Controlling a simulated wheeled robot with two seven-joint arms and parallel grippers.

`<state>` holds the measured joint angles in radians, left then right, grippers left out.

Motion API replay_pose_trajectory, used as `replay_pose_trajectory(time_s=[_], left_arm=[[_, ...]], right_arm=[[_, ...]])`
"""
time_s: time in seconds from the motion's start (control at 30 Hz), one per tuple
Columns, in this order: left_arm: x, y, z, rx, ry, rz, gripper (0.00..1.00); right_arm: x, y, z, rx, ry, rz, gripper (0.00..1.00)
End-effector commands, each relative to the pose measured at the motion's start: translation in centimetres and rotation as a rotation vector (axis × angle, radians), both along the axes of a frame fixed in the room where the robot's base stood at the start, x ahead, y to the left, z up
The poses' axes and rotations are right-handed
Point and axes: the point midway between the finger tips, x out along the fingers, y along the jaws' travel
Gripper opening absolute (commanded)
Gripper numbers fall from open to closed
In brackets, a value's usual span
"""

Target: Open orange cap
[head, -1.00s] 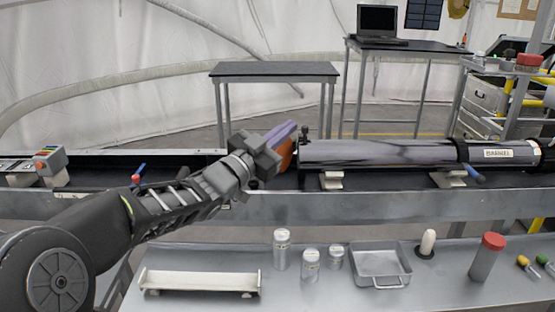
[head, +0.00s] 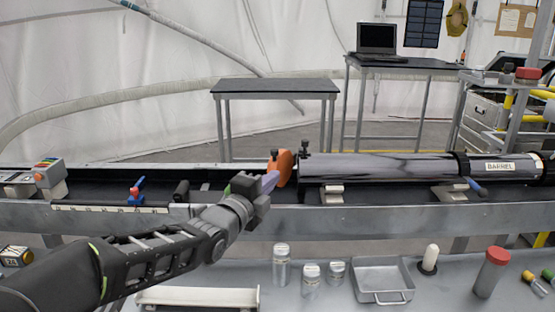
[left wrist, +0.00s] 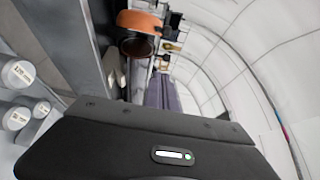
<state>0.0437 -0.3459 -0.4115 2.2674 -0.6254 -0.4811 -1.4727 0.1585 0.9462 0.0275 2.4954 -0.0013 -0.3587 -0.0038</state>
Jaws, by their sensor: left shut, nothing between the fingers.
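The orange cap (head: 285,168) is at the left end of the long dark barrel (head: 380,166), which lies on the rail bench. A narrow gap shows between the cap and the barrel's end in the head view; I cannot tell how far the cap is open. My left gripper (head: 270,182) is shut and empty, its purple fingers just left of the cap's lower part, close to it or touching. In the left wrist view the orange cap (left wrist: 140,20) shows at the top, beyond the fingers (left wrist: 163,92). My right gripper is out of view.
The barrel rests on cradles on the bench (head: 400,218). On the lower front table stand several jars (head: 282,265), a metal tray (head: 382,280) and a red-capped cylinder (head: 490,272). A blue-and-red handle (head: 137,190) stands on the left rail. Air above the bench is free.

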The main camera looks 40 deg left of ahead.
Motion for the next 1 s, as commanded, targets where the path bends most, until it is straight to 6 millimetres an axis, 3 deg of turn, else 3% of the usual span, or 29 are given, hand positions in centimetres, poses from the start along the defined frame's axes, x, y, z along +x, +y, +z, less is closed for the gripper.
replay_pose_trajectory(time_s=[0.27,0.73,0.8,1.0], left_arm=[[1.6,0.3,0.0,-0.001,0.001,-0.001,0.00],[10.3,1.7,0.0,0.002,0.002,-0.002,0.00],[10.0,3.3,0.2,0.003,0.002,0.004,0.00],[10.1,5.3,0.2,0.000,-0.001,0.001,0.00]], right_arm=[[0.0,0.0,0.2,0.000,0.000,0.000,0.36],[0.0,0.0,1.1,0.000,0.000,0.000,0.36],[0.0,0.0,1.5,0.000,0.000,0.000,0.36],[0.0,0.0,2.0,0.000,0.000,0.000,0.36]])
